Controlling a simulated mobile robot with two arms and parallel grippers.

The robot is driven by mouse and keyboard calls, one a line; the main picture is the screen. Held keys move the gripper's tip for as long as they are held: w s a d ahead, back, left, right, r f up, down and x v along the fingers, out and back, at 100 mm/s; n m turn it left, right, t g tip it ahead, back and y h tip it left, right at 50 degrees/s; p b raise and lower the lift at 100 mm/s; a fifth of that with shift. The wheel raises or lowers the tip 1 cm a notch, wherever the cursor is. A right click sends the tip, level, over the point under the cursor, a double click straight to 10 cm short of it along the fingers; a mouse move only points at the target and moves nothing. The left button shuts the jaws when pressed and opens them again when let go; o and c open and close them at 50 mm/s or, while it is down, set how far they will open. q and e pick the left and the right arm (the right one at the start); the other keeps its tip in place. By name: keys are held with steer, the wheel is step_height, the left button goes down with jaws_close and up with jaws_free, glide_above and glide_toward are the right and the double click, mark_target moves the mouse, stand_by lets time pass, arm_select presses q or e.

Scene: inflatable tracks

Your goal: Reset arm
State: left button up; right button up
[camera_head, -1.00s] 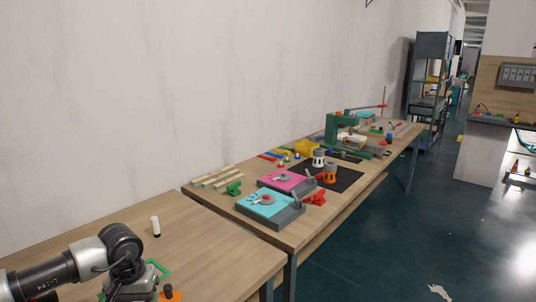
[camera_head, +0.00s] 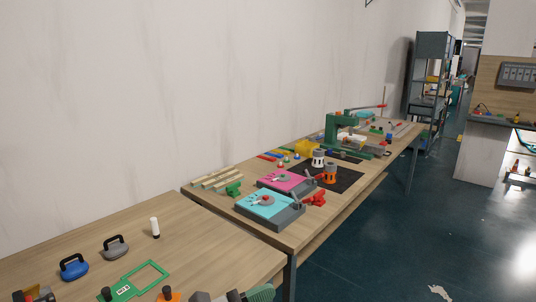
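My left arm, with its silver and black links, does not show in the camera_head view now, and neither gripper can be clearly made out. A grey and green shape (camera_head: 250,294) pokes in at the bottom edge, cut off by the picture; I cannot tell what it is. On the near table (camera_head: 195,235) lie a green frame (camera_head: 138,281), a blue-handled block (camera_head: 74,267), a grey-handled block (camera_head: 116,247) and a white upright cylinder (camera_head: 155,228). Dark and orange knobs (camera_head: 168,293) show at the bottom edge.
A second table (camera_head: 300,240) adjoins on the right with a cyan-topped box (camera_head: 268,204), a pink-topped box (camera_head: 287,182), wooden strips (camera_head: 216,178) and a green press (camera_head: 343,127). A shelf (camera_head: 430,85) stands behind it.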

arm_select(q)
steer(key=s+a+f+n+t+y, duration=0.1)
steer(key=a+f+n+t+y, duration=0.15)
steer(key=a+n+y, duration=0.65)
steer(key=a+f+n+t+y, duration=0.15)
steer(key=f+n, duration=0.25)
steer(key=n, duration=1)
steer(key=s+a+f+n+t+y, duration=0.1)
steer(key=a+f+n+t+y, duration=0.25)
steer(key=n+y, duration=0.6)
steer(key=s+a+f+n+g+h, duration=0.1)
steer(key=s+a+f+n+g, duration=0.4)
steer(key=s+n, duration=0.4)
steer(key=s+a+f+n+g, duration=0.2)
steer(key=s+f+n+g, duration=0.45)
steer(key=s, duration=0.35)
step_height(320, 180, down, 24)
steer(key=r+g, duration=0.1)
steer(key=g, duration=0.1)
steer(key=s+a+f, duration=0.2)
steer(key=s+f, duration=1.4)
steer(key=f, duration=0.2)
steer(key=shift+a+f+m+g, duration=0.25)
steer(key=shift+a+m+g, duration=0.05)
steer(key=shift+m+g, duration=0.1)
